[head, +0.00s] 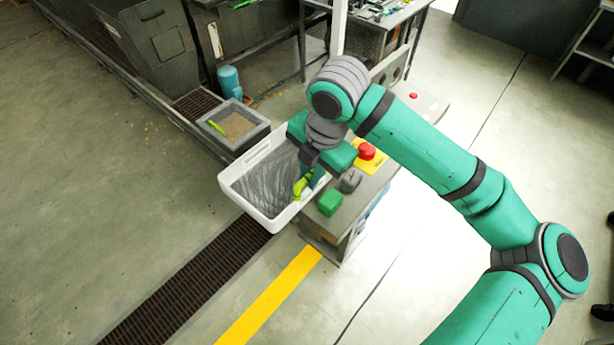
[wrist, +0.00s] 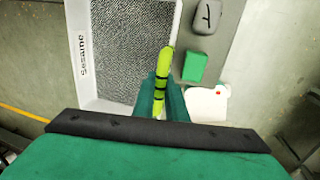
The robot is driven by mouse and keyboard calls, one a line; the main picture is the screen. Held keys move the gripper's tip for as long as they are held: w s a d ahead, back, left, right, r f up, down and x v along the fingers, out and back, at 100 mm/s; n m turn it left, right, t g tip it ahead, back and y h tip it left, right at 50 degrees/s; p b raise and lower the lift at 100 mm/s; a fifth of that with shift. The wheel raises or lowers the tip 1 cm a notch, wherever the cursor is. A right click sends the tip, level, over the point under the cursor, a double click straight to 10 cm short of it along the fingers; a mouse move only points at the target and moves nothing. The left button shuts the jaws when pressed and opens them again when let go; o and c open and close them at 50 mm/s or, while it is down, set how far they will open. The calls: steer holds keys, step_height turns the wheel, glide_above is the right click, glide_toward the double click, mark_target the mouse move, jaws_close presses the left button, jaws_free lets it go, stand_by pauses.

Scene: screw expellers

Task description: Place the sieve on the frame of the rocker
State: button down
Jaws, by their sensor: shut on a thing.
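The sieve (head: 262,188) is a white rectangular tray with a grey mesh, left of the grey control cabinet in the head view. In the wrist view, the sieve (wrist: 135,45) shows the word "Sesame" on its left rim. My gripper (head: 309,180) is shut on the sieve's yellow-green handle at the right side; the wrist view also shows my gripper (wrist: 160,92) with the handle between its fingers. The sieve looks roughly level. I cannot make out the rocker's frame clearly, nor whether the sieve touches it.
The grey cabinet (head: 370,185) beside the sieve carries a red emergency button (head: 366,151), a green block (head: 330,202) and a grey block (head: 350,181). A grey box (head: 236,126) with grain stands behind the sieve. Open floor lies at the left.

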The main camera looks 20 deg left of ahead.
steer(key=s+d+r, duration=0.1)
steer(key=s+r, duration=1)
steer(key=s, duration=0.3)
steer(key=shift+d+r, duration=0.4)
